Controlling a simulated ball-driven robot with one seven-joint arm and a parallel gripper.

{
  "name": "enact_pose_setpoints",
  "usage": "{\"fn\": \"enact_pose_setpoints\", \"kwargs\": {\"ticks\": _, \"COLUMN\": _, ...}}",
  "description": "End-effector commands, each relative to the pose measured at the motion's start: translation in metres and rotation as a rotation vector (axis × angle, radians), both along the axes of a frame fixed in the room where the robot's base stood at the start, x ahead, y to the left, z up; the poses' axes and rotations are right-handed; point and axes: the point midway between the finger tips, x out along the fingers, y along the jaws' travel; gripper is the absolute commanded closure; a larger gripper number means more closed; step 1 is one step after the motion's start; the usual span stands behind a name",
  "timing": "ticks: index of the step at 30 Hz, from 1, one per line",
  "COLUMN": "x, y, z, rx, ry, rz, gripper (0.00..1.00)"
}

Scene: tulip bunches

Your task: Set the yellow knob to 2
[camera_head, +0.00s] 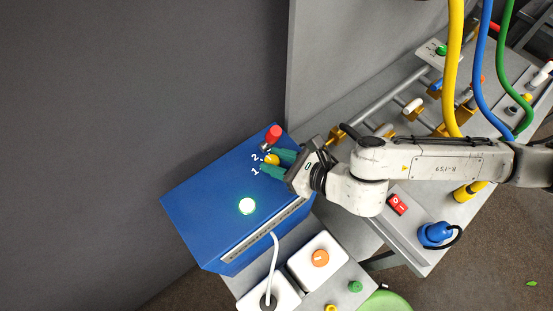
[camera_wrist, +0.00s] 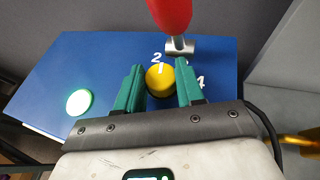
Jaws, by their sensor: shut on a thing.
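The yellow knob (camera_head: 271,160) sits on top of the blue box (camera_head: 215,195); in the wrist view the knob (camera_wrist: 160,82) is between my two teal fingers. My gripper (camera_head: 268,161) is shut on the knob, one finger on each side. In the wrist view a white line on the knob points up, about towards the printed white 2 (camera_wrist: 156,57). Another white digit, seemingly a 4 (camera_wrist: 201,82), shows beside the right finger. In the head view, a 1 (camera_head: 255,171) and the 2 are printed left of the knob. The fingers partly hide the dial.
A red-tipped lever (camera_head: 274,133) stands close behind the knob; its red end (camera_wrist: 170,12) looms in the wrist view. A lit green lamp (camera_head: 247,206) is on the box. White socket boxes (camera_head: 318,262) and a bench with pipes and valves lie right and below. A grey wall rises behind.

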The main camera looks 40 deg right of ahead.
Motion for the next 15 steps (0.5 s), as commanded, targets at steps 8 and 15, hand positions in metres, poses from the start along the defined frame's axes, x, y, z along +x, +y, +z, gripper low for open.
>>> {"fn": "enact_pose_setpoints", "kwargs": {"ticks": 8, "x": -0.0008, "y": -0.0007, "z": -0.0022, "rx": -0.001, "ry": 0.005, "rz": 0.027, "gripper": 0.93}}
{"fn": "enact_pose_setpoints", "kwargs": {"ticks": 15, "x": -0.0010, "y": -0.0008, "z": -0.0026, "rx": -0.001, "ry": 0.005, "rz": 0.027, "gripper": 0.93}}
